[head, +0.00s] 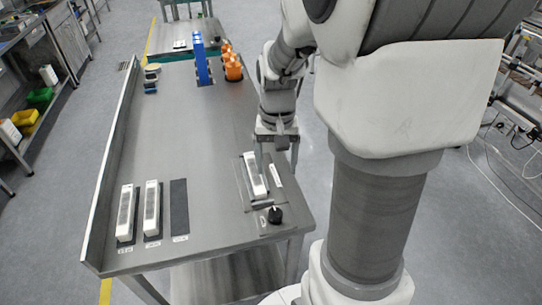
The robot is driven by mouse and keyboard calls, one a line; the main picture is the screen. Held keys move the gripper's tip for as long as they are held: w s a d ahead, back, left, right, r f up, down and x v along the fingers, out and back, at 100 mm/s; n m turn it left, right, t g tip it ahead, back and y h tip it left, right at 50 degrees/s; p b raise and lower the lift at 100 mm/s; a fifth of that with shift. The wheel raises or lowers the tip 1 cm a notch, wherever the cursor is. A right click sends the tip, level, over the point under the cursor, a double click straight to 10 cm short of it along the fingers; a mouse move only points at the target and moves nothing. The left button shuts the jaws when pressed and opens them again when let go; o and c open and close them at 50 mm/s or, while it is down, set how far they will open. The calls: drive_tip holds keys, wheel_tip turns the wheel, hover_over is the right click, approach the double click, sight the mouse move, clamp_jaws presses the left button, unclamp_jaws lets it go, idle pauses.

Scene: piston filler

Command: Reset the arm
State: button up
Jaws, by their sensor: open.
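My gripper (277,158) hangs from my arm over the right edge of the grey metal table (180,120). Its fingers point down and are apart, with nothing seen between them. A white oblong piece (255,175) sits in a dark holder just left of the gripper, close to its left finger. From this view I cannot tell whether the finger touches it.
Two white pieces, one left (126,212) and one beside it (152,208), lie by an empty dark slot (179,207). A black knob (274,214) is near the front right corner. Blue upright pieces (202,62) and orange bottles (232,68) stand at the back. The table's middle is clear.

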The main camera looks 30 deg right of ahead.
idle(0.3)
drive_tip(key=s+a+r+n+t, duration=0.5)
drive_tip(key=s+a+r, duration=0.4)
drive_tip(key=s+r, duration=0.2)
drive_tip(key=shift+a+r+t, duration=0.2)
drive_tip(key=shift+r+t, duration=0.1)
drive_tip(key=shift+r, duration=0.6)
